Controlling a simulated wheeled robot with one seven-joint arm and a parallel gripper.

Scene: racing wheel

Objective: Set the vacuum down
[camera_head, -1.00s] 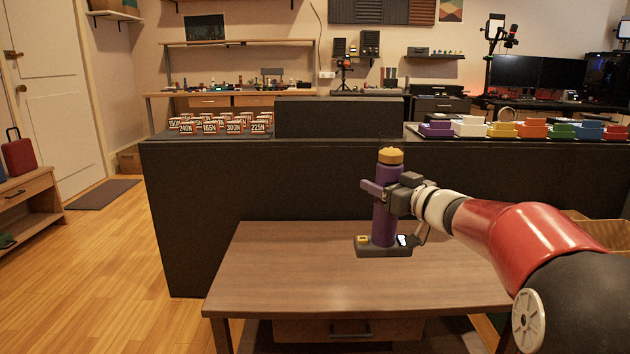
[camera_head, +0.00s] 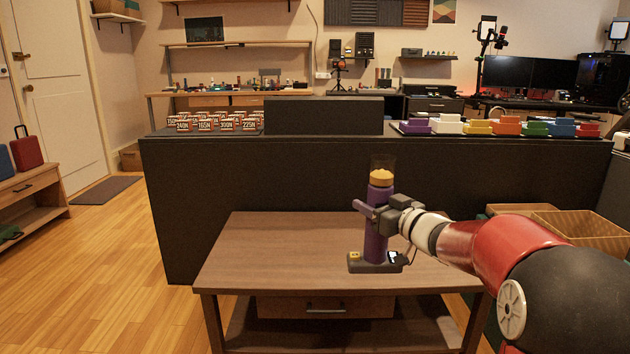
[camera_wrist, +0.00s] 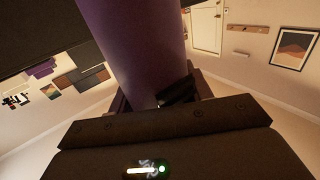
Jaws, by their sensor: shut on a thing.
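The vacuum (camera_head: 377,232) is an upright purple cylinder with a yellow part and a clear, dark-tinted top, on a flat dark base (camera_head: 375,262). It stands over the right half of the wooden table (camera_head: 270,250). I cannot tell whether its base touches the tabletop or hovers just above it. My gripper (camera_head: 376,214) is shut around the upper part of the purple body, reaching in from the right.
The tabletop left of the vacuum is bare. A tall black counter (camera_head: 270,180) stands right behind the table, with number signs (camera_head: 210,122) and coloured bins (camera_head: 500,126) on top. Cardboard boxes (camera_head: 575,230) stand at the right, and open floor lies left.

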